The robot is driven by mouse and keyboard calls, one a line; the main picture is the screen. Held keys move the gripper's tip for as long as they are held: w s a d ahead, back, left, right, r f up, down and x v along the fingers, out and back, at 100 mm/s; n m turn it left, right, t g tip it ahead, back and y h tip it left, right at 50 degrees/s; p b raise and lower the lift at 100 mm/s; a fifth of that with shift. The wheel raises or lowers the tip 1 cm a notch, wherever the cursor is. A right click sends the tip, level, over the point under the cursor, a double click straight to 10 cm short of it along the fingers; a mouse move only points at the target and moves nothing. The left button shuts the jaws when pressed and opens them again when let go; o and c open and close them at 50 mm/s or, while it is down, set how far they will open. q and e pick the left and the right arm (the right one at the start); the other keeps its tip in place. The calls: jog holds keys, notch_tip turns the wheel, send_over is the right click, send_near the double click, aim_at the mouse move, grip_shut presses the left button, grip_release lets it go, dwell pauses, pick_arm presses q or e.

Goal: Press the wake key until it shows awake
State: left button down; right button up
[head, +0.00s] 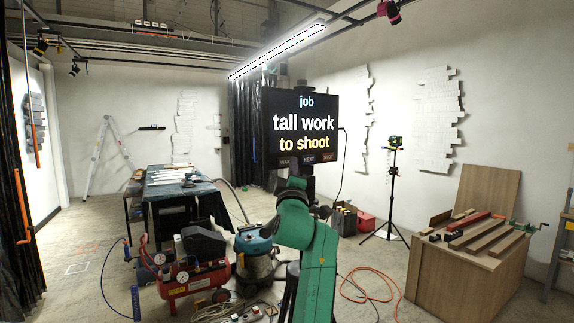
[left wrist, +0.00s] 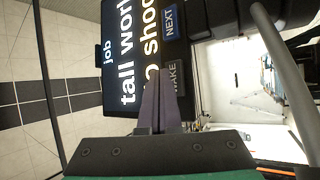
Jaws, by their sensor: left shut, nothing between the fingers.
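A black display screen (head: 306,107) stands on a post in the middle of the head view. It is lit and reads "job", "tall work", "to shoot". A row of dark keys sits along its bottom edge: the wake key (head: 287,161) at the left, then the next key (head: 308,159) and a third with reddish lettering. My left gripper (left wrist: 160,78) is shut and empty. In the left wrist view its fingertips overlap the edge of the wake key (left wrist: 174,77); I cannot tell whether they touch it. In the head view my green left arm hides most of the gripper. My right gripper is not in view.
A yellow-topped tripod (head: 392,180) stands right of the screen. A wooden crate (head: 465,270) with planks is at the right. A covered table (head: 165,188), a red compressor (head: 192,278) and a vacuum (head: 254,250) are at the left. An orange hose (head: 375,290) lies on the floor.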

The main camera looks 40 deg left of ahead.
pick_arm(q)
jog(key=shift+f, duration=0.1)
jog(key=d+b, duration=0.1)
jog(key=d, duration=0.2)
jog(key=d+b, duration=0.1)
jog(key=d, duration=0.1)
jog(key=shift+s+b, duration=0.35)
jog(key=shift+a, duration=0.1)
dwell(0.6)
